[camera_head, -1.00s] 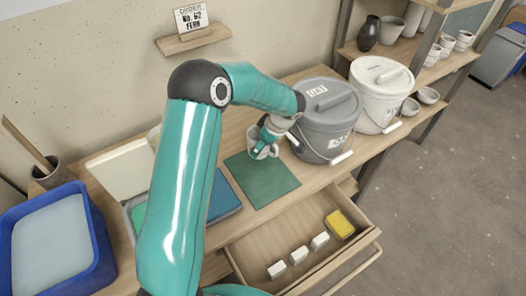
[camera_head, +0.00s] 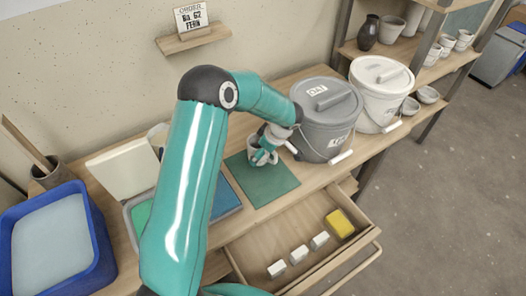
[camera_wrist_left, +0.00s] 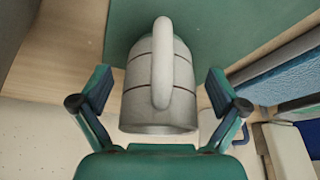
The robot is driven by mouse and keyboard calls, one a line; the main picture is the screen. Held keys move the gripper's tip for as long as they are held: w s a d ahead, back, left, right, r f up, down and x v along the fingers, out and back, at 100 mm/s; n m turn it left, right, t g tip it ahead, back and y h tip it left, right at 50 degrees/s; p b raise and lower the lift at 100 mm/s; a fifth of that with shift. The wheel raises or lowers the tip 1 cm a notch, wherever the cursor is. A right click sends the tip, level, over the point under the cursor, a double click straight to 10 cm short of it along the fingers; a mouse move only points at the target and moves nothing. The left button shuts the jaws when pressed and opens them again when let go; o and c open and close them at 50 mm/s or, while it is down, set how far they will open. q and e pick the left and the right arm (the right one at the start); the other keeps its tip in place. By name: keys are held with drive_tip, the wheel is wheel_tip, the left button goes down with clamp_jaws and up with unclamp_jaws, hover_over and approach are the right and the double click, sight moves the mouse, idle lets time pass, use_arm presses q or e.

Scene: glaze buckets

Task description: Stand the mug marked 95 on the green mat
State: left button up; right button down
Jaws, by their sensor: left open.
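The pale mug (camera_head: 258,158) stands on the back part of the green mat (camera_head: 268,186) in the head view, partly hidden by my left gripper (camera_head: 264,153). In the left wrist view the mug (camera_wrist_left: 160,85) is grey-white with dark bands, its handle facing the camera. My left gripper (camera_wrist_left: 158,105) is open, one finger on each side of the mug, with visible gaps between. The green mat (camera_wrist_left: 215,30) shows behind the mug there. No number can be read on the mug. My right gripper is out of view.
A grey lidded bucket (camera_head: 326,125) stands right of the mat, a white lidded bucket (camera_head: 381,98) beyond it. An open drawer (camera_head: 265,248) in front holds white blocks and a yellow sponge (camera_head: 340,224). A blue tub (camera_head: 97,254) stands at left. An order card (camera_head: 191,17) is on the wall shelf.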

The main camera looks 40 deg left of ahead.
use_arm(q)
drive_tip(key=v, duration=1.2)
idle(0.4)
